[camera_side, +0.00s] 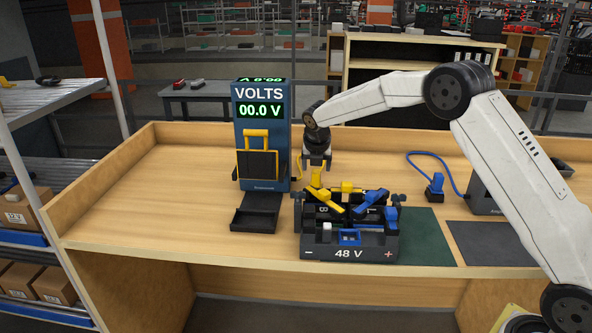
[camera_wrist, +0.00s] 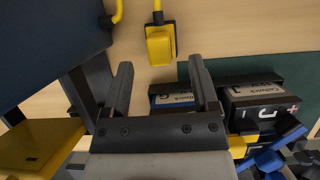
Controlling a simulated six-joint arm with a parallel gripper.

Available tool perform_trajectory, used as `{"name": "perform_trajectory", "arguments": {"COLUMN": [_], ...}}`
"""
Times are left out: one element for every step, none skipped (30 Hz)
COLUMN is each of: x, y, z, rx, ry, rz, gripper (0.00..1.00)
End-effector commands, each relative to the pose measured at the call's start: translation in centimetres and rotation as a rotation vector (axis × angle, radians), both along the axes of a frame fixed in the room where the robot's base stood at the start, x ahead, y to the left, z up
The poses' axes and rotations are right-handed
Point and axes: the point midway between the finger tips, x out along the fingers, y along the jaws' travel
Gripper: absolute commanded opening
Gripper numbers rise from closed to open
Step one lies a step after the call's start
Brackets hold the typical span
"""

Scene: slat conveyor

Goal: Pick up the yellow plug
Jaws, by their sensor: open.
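The yellow plug (camera_wrist: 160,45) lies in the wrist view just beyond my fingertips, in line with the gap between them, with a cable end at its top. In the side view the yellow plug (camera_side: 316,178) shows small just under my gripper (camera_side: 317,163), behind the battery box. My gripper (camera_wrist: 161,72) is open, points down and has nothing between its fingers. The plug's exact height below the fingertips is hard to tell.
A blue VOLTS meter (camera_side: 262,115) reading 00.0 V stands close left of my gripper. A black 48 V battery box (camera_side: 318,246) with yellow and blue levers stands in front. A blue plug (camera_side: 436,182) is at right. The bench's left side is clear.

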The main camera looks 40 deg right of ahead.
Motion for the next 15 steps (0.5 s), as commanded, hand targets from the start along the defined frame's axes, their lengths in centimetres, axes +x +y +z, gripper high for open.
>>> {"name": "perform_trajectory", "arguments": {"x": [0.1,0.1,0.2,0.3,0.4,0.5,0.5,0.6,0.8,0.9,1.0,1.0,1.1,1.2,1.2], "y": [-0.1,-0.1,-0.2,-0.3,-0.3,-0.4,-0.5,-0.6,-0.7,-0.8,-0.9,-0.9,-1.0,-1.1,-1.1], "z": [-0.4,-0.6,-1.0,-1.3,-1.6,-2.1,-2.4,-2.8,-3.2,-3.4,-3.7,-4.0,-4.2,-4.3,-4.4], "rx": [0.0,0.0,0.0,0.0,0.0,0.0,0.001,0.001,0.0,0.0,0.0,0.0,0.0,0.0,0.0], "ry": [0.001,0.001,0.001,0.001,0.001,0.001,0.002,0.003,0.001,0.0,0.0,-0.002,-0.002,-0.002,-0.002], "rz": [0.0,0.0,0.0,0.0,0.0,0.0,0.0,-0.001,-0.001,-0.001,-0.001,-0.001,-0.001,-0.001,-0.001], "gripper": [0.76,0.76,0.76,0.76,0.76,0.76,0.76,0.76,0.76,0.76,0.76,0.76,0.76,0.76,0.76]}}
